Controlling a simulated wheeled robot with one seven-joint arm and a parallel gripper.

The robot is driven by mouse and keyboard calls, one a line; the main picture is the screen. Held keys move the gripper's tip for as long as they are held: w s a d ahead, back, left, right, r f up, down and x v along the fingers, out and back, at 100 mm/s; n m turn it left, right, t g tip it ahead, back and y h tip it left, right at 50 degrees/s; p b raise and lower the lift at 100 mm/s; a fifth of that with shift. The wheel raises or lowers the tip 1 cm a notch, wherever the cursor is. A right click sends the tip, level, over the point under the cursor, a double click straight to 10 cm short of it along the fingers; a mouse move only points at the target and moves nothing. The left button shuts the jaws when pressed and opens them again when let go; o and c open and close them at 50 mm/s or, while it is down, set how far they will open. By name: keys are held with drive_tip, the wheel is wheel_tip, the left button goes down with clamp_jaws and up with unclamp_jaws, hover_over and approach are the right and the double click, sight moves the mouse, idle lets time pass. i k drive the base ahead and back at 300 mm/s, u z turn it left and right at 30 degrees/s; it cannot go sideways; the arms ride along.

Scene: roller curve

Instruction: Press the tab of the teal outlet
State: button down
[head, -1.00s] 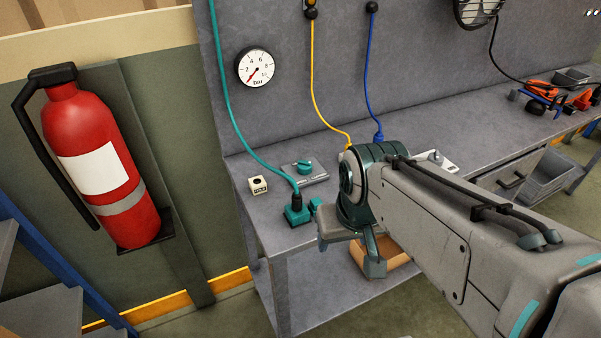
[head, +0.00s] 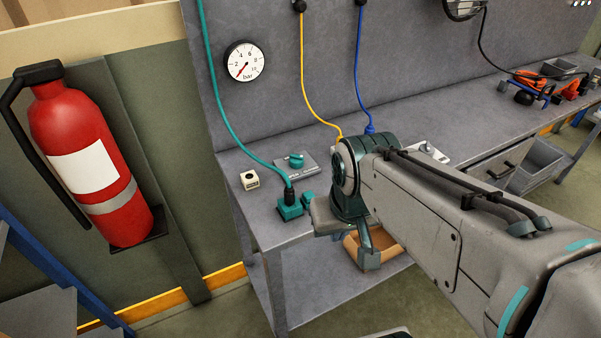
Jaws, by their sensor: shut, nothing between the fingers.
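The teal outlet (head: 290,209) is a small block near the front left corner of the grey bench, with a teal hose plugged into its top. A smaller teal piece (head: 308,199) sits just right of it, perhaps its tab; I cannot tell for sure. My gripper (head: 323,216) is at the end of my arm, just right of this teal piece, near the bench's front edge. It is shut and empty. Its fingertips are not clearly seen, and I cannot tell whether it touches the outlet. My wrist hides the bench behind it.
A grey plate with a teal knob (head: 296,160) and a small cream block (head: 249,179) lie behind the outlet. Yellow (head: 304,80) and blue (head: 362,80) hoses hang behind my wrist. An orange-brown bin (head: 390,246) is below. A fire extinguisher (head: 85,160) hangs left.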

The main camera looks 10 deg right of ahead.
sight(307, 197)
drive_tip(key=k, duration=1.35)
drive_tip(key=u, duration=0.9)
drive_tip(key=i, duration=1.3)
drive_tip(key=z, duration=0.8)
drive_tip(key=i, duration=0.3)
drive_tip(key=z, duration=0.25)
